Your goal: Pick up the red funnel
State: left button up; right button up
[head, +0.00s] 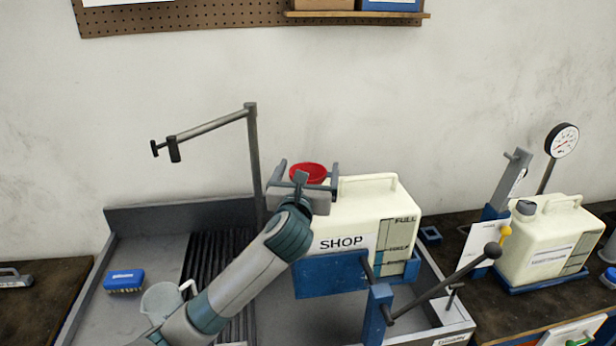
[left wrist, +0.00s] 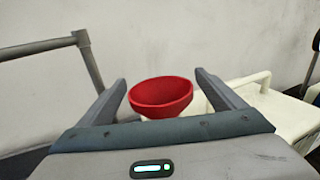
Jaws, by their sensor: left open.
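The red funnel (head: 308,172) sits at the top left of the cream SHOP jug (head: 372,208), its wide mouth up. In the left wrist view the funnel (left wrist: 160,95) shows between my two fingers, beyond the palm. My left gripper (head: 308,176) is open, with a finger on either side of the funnel in the picture. I cannot tell whether either finger touches it. The funnel's lower part is hidden behind my gripper. My right gripper is in neither view.
A grey post with a side arm (head: 253,150) stands left of the jug. A blue lever stand (head: 378,310) with a long handle is in front. A blue brush (head: 124,280) and a clear pitcher (head: 162,300) are in the grey tray (head: 150,250). A second jug (head: 548,240) stands at right.

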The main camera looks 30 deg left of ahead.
aim_at(310, 171)
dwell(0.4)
pick_arm(q)
jog(key=c, duration=1.2)
jog(key=shift+c, duration=0.2)
jog(key=shift+r, duration=0.15)
jog(key=shift+r, duration=0.5)
jog(key=r, duration=0.1)
jog(key=r+b, duration=0.1)
jog(key=r, duration=0.1)
jog(key=shift+d, duration=0.25)
jog(key=s+d+r+b, duration=0.2)
jog(key=d+r, duration=0.4)
jog(key=d, duration=0.4)
jog(key=shift+s+d+r, duration=0.4)
jog(key=shift+s, duration=0.25)
jog(key=shift+f, duration=0.1)
